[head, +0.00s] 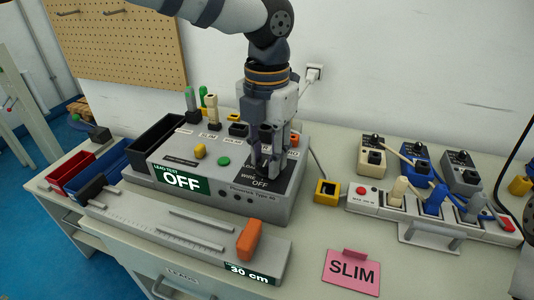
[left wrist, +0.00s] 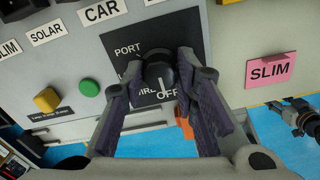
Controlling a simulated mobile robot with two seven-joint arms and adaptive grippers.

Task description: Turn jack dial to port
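The jack dial (left wrist: 158,72) is a black knob on the dark panel (left wrist: 125,33) of the grey tester box (head: 218,191). PORT is printed at the panel's upper left and OFF at its lower right. A white line below the knob points down toward OFF; another label is partly covered. My left gripper (head: 267,170) reaches down onto this panel. In the left wrist view its two fingers (left wrist: 160,66) stand on either side of the knob, very close to it. I cannot tell whether they press on it.
The box's front display (head: 181,180) reads OFF. A ruler fixture with an orange block (head: 250,240) stands in front. A power strip (head: 425,210) and pink SLIM card (head: 352,272) lie right.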

